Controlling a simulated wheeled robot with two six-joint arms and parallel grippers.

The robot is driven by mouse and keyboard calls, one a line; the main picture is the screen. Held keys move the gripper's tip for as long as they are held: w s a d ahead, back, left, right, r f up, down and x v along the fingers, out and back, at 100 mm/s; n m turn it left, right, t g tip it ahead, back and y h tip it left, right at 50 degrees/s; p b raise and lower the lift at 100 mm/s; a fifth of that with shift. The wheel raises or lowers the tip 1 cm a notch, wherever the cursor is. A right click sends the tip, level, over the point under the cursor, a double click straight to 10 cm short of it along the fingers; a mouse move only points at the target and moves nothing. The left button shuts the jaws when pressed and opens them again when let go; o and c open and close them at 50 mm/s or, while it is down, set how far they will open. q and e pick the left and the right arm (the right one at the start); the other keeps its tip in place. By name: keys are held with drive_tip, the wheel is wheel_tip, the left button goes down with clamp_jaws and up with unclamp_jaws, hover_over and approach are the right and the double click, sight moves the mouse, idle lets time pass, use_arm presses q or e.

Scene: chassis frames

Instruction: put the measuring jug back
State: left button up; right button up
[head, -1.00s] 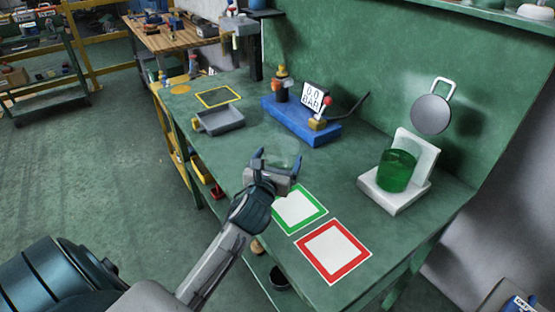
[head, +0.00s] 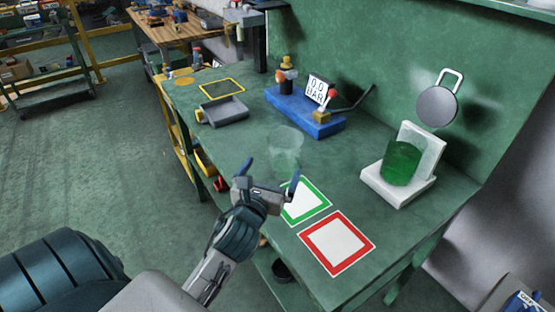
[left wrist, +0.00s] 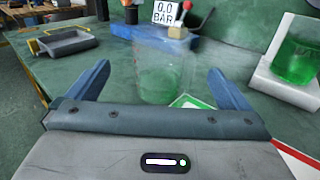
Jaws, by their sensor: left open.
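A clear, see-through measuring jug (head: 285,150) stands upright on the green bench, just behind the green-framed white square (head: 305,203). It also shows in the left wrist view (left wrist: 163,72), ahead of my palm and framed by my two fingers. My left gripper (head: 268,178) is open and empty, on the near side of the jug and apart from it. A second vessel, holding green liquid (head: 401,163), sits on a white stand (head: 398,190) at the right. My right gripper is not in view.
A red-framed square (head: 337,243) lies nearer the front edge. A blue gauge rig (head: 305,113) with a "0.0 BAR" display stands behind the jug. A grey tray (head: 222,111) and a yellow-framed dark square (head: 222,88) are at the far left. Bare bench lies right of the jug.

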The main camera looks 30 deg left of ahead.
use_arm(q)
drive_tip(key=v, duration=0.3)
drive_tip(key=shift+s+d, duration=0.1)
drive_tip(key=shift+s, duration=0.15)
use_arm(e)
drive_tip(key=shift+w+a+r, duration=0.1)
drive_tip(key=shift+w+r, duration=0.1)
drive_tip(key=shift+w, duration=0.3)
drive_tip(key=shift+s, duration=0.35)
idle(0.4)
